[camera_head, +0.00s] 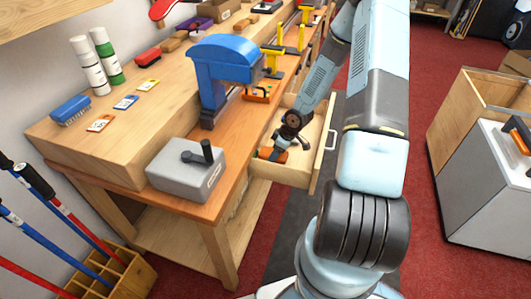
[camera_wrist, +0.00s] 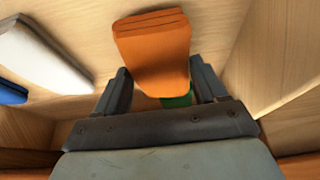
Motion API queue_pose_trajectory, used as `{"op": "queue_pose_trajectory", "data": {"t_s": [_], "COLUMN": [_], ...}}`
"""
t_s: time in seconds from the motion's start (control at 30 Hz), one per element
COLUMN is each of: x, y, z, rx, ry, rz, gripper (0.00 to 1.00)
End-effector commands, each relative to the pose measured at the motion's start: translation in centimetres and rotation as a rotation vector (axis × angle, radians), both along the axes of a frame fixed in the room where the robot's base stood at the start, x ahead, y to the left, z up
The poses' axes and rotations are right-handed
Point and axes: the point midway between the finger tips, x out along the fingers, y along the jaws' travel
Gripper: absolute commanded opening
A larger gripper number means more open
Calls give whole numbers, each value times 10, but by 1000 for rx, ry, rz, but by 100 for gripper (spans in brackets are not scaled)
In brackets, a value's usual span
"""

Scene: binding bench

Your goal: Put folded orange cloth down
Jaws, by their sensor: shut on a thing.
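The folded orange cloth (camera_wrist: 152,45) is between the two fingers of my gripper (camera_wrist: 160,75) in the wrist view, and the gripper is shut on it. Its layered far end sticks out past the fingertips. In the head view, my gripper (camera_head: 283,149) is inside the open wooden drawer (camera_head: 315,163) under the bench top. The orange cloth (camera_head: 271,155) shows there as a small patch by the drawer's near left part. I cannot tell whether the cloth touches the drawer floor.
A white item (camera_wrist: 38,55), a blue item (camera_wrist: 10,92) and a green item (camera_wrist: 177,99) lie in the drawer. Drawer walls stand close on the right. On the bench are a grey box with a black handle (camera_head: 187,172) and a blue press (camera_head: 224,62).

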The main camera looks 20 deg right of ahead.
Motion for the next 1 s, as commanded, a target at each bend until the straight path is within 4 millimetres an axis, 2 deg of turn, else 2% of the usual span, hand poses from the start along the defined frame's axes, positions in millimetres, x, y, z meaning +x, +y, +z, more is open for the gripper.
{"op": "queue_pose_trajectory", "data": {"t_s": [0.4, 0.43, 0.5, 0.7, 1.0], "x": [0, 0, 0, 0, 0], "y": [-1, -1, -1, -1, -1], "z": [-8, -8, -8, -8, -5], "rx": [0, 0, 0, 0, -1], "ry": [0, 0, 0, 0, -1], "rz": [-1, -1, -1, -1, -2], "gripper": [37, 72, 79, 97, 97]}}
